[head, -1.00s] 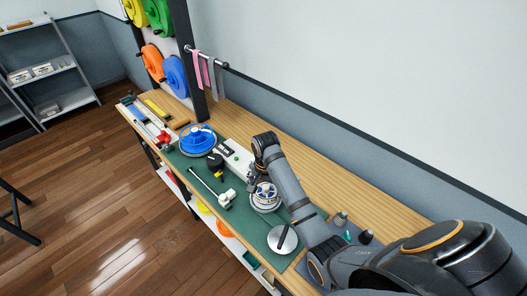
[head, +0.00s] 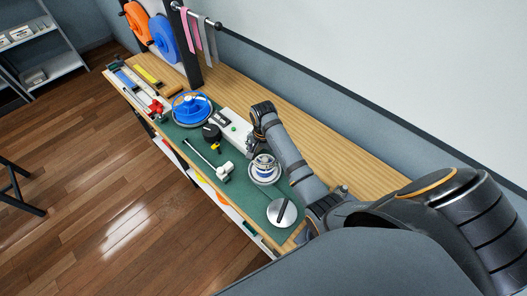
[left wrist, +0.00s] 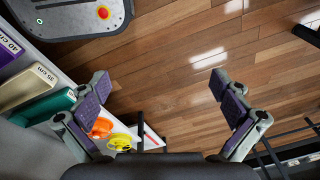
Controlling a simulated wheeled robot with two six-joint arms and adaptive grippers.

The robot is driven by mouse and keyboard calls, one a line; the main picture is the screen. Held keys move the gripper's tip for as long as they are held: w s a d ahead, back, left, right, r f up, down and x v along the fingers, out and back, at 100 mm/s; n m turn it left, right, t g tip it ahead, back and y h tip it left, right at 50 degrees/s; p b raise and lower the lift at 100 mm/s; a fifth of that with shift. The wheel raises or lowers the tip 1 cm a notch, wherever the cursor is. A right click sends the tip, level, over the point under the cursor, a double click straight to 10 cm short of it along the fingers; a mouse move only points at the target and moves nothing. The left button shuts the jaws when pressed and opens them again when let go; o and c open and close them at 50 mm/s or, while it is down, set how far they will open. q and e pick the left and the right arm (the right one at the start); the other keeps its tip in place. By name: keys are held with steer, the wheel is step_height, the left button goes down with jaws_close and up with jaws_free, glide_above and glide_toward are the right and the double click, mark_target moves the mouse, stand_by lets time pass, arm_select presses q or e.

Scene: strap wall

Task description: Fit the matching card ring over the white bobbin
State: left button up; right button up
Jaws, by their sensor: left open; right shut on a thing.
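A pale bobbin-like piece (head: 264,171) sits on a round light base on the green mat (head: 237,190) in the head view. My right gripper (head: 261,152) is right above and behind it, shut on a small pale ring-like thing, which I take for the card ring. The fingertips are mostly hidden by my wrist and the piece, so I cannot tell whether the ring is around the bobbin or above it. My left gripper (left wrist: 162,95) is open and empty in the left wrist view, with the floor beyond its fingers. It does not show in the head view.
A blue reel (head: 192,108), a black round tape measure (head: 211,132), a white-headed rod (head: 225,171) and a silver disc (head: 281,212) lie on the bench. Pink and grey straps (head: 194,25) hang from a wall rail. Yellow (left wrist: 120,142) and orange spools sit below.

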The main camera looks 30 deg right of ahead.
mark_target(263, 162)
steer(key=shift+s+a+f, duration=0.1)
steer(key=shift+s+f, duration=0.05)
steer(key=shift+f, duration=0.25)
steer(key=shift+s+f, duration=0.1)
steer(key=shift+f, duration=1.85)
arm_select(q)
steer(key=shift+s+a+f, duration=0.1)
steer(key=shift+s+a, duration=0.15)
steer(key=shift+s, duration=0.55)
arm_select(e)
steer(key=shift+f, duration=0.2)
steer(key=o, duration=0.6)
arm_select(q)
steer(key=shift+s, duration=0.15)
